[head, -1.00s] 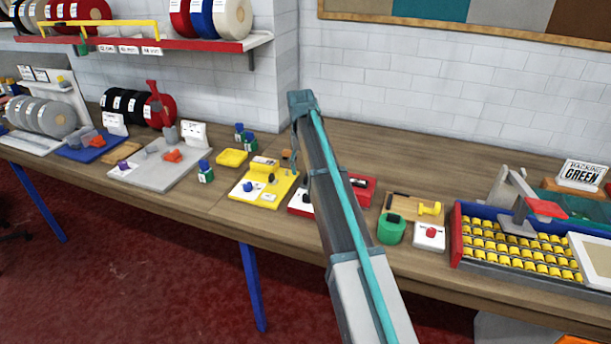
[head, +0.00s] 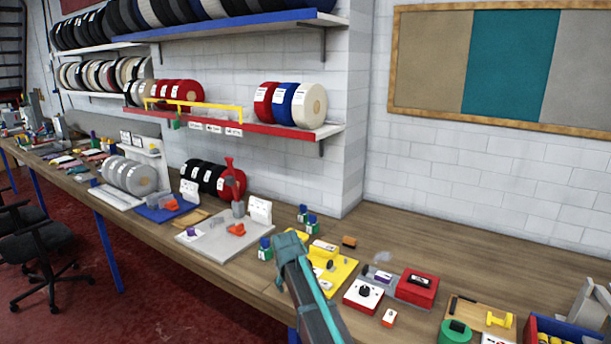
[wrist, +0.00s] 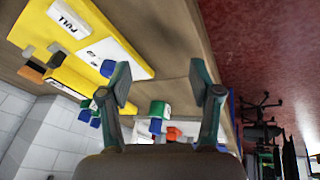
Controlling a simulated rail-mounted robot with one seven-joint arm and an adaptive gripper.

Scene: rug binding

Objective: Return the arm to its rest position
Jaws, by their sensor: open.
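My arm (head: 308,297) rises from the bottom of the head view, with its teal end (head: 290,245) in front of the yellow fixture (head: 342,274). The fingers of my gripper cannot be made out there. In the wrist view my gripper (wrist: 160,88) has its two dark fingers spread apart with nothing between them. The yellow fixture, with a white PULL label, also fills the upper left of the wrist view (wrist: 140,68). Small green and blue bottles (wrist: 158,112) show beyond the fingers.
The wooden bench (head: 385,222) runs along the wall. A grey plate (head: 215,243) with an orange part lies left of my arm. A red box (head: 417,287) and a green roll (head: 455,333) are to the right. A red-edged shelf (head: 235,130) hangs above. Black chairs (head: 38,250) stand at left.

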